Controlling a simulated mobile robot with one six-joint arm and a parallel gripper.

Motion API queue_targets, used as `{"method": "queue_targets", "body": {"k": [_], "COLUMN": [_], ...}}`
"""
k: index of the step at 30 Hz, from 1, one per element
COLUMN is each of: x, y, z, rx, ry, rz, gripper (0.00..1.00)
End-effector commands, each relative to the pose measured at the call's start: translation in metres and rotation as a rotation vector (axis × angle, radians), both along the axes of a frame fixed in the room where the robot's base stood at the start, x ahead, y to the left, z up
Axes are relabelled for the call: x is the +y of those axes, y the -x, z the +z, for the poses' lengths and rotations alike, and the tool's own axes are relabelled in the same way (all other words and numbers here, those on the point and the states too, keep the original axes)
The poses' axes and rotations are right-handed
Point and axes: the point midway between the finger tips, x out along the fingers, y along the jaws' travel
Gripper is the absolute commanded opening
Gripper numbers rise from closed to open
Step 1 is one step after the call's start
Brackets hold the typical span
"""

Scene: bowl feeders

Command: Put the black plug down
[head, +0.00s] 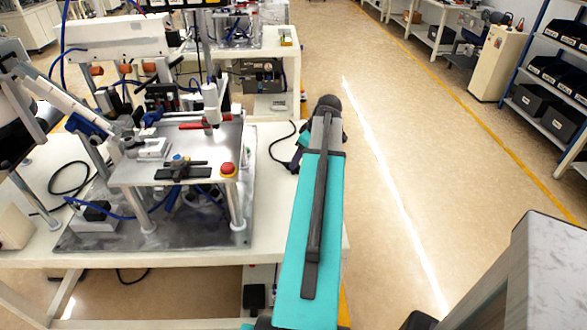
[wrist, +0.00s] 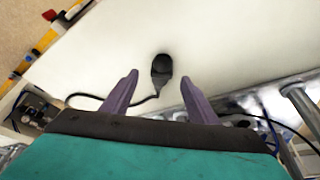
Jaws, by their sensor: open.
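The black plug (wrist: 161,68) lies on the white tabletop (wrist: 225,45) in the wrist view, with its black cable (wrist: 120,98) curving off to the left. My gripper (wrist: 160,77) is open, its two purple fingers apart on either side of the plug's near part. I see no finger clearly touching the plug, and I cannot tell how high the fingers are above the table. In the head view, my gripper (head: 295,158) is at the table's right part, partly behind my teal arm. The plug is hidden there, but its cable (head: 274,146) shows.
A metal workstation (head: 140,178) with a red button (head: 228,169) stands left of my arm. Its metal parts show at the right of the wrist view. The aisle floor (head: 420,150) to the right is clear, with shelves of black bins (head: 555,75) beyond.

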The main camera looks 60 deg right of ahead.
Motion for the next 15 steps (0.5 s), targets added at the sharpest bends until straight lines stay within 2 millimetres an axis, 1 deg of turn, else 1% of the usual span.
{"method": "queue_targets", "body": {"k": [10, 15], "x": [-0.0001, 0.0007], "y": [-0.0005, -0.0046], "z": [-0.0009, -0.0081], "rx": [0.000, 0.000], "ry": [0.000, -0.001], "rz": [0.000, -0.001], "gripper": [0.54, 0.54]}}
